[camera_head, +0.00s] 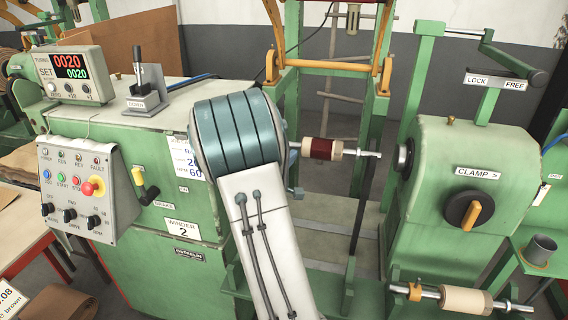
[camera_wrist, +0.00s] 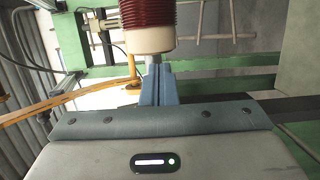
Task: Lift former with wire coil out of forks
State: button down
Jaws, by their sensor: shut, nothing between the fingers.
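The former with a dark red wire coil (camera_head: 322,149) sits level between the winder and the clamp head in the head view, with cream ends and a metal shaft reaching right. In the wrist view the former's coil (camera_wrist: 148,12) and lower cream end are at the top, partly cut off. My gripper's blue-grey fingers (camera_wrist: 158,84) are shut and empty, just below that cream end, close to a short stub of shaft. Whether they touch it cannot be told. In the head view my arm hides most of the gripper. No forks can be made out clearly around this former.
The winder (camera_head: 170,200) with its control box stands left. The green clamp head (camera_head: 445,190) stands right, its nose facing the shaft end with a gap. A bare former (camera_head: 465,300) lies on a rod at lower right. Green posts and an orange frame (camera_head: 325,65) stand behind.

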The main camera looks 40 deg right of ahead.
jog(key=shift+w+d, duration=0.2)
jog(key=shift+d, duration=0.25)
jog(key=shift+s+d, duration=0.55)
jog(key=shift+s, duration=0.1)
jog(key=shift+a, duration=0.1)
jog(key=p+v, duration=0.3)
jog(key=v, duration=0.7)
